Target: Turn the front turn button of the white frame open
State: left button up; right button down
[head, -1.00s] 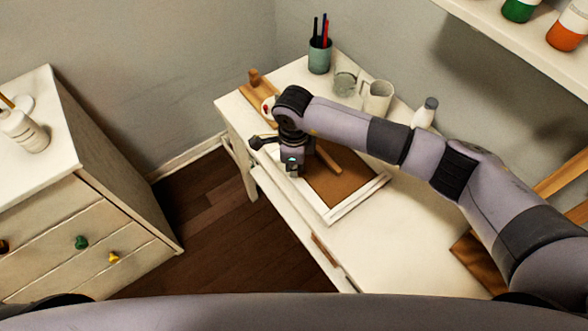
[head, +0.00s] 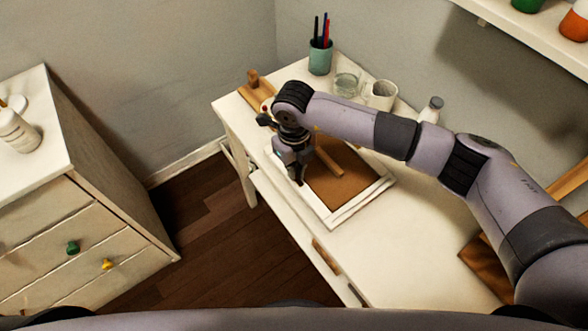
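The white frame (head: 350,211) lies flat on the white table, with a brown back panel (head: 353,183) inside it and a wooden strip (head: 327,157) across the panel. My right gripper (head: 300,183) points down over the frame's left side, close to its rim. Its fingers are small and dark here, and I cannot tell how far apart they are or whether they touch the frame. The turn button is not distinguishable; the gripper and arm cover part of the frame. My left gripper is not in view.
A teal pen cup (head: 320,57), a glass (head: 347,80), a white mug (head: 380,95) and a white bottle (head: 431,109) stand behind my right arm. A wooden piece (head: 256,92) lies at the far left corner. The table's front right (head: 375,255) is clear.

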jog(key=shift+m, duration=0.4)
jog(key=c, duration=1.8)
grip_release()
jog(key=shift+c, duration=0.2)
notch_tip(320, 180, up, 12)
